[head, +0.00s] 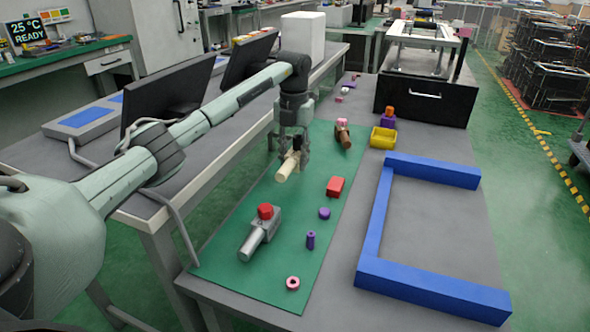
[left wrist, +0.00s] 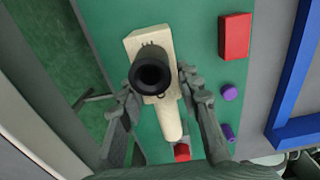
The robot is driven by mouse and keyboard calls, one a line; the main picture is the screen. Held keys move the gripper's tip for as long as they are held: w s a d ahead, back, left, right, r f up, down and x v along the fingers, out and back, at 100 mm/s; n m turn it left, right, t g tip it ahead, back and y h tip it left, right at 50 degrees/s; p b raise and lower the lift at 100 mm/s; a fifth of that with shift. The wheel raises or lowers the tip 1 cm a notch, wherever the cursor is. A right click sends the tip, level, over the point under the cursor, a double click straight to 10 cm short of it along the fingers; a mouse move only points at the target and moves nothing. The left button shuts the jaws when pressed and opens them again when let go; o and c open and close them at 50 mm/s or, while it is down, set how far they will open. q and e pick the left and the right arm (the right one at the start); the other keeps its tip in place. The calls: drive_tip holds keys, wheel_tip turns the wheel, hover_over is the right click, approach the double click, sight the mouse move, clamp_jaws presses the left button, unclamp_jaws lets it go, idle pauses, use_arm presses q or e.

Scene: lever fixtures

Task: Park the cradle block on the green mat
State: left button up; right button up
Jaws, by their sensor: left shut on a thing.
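A beige block (head: 287,167) with a bar-like end and a black knob (head: 297,144) is at the far left part of the green mat (head: 220,265). My left gripper (head: 291,158) points down and is shut on the beige block. In the left wrist view, the fingers (left wrist: 155,82) flank the beige block (left wrist: 146,42), with the hollow-topped black knob (left wrist: 152,74) upright between them. Whether the block touches the mat is unclear. A grey block with a red knob (head: 262,228) and a brown one with a pink knob (head: 343,135) also stand on the mat. No label marks the cradle block.
A red block (head: 335,186), purple disc (head: 324,213), purple cylinder (head: 310,240) and pink ring (head: 292,283) are scattered on the mat. The mat's near left corner is clear.

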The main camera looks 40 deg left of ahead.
sight(294, 181)
use_arm(q)
drive_tip(key=shift+w+a+f, duration=0.35)
drive_tip(key=shift+w, duration=0.25)
drive_tip(key=shift+f, duration=2.05)
drive_tip(key=o, duration=1.2)
drive_tip(key=shift+f, duration=0.15)
drive_tip(key=shift+o, duration=0.2)
wheel_tip(294, 181, up, 12)
drive_tip(key=shift+r, duration=0.2)
drive_tip(key=shift+f, duration=0.1)
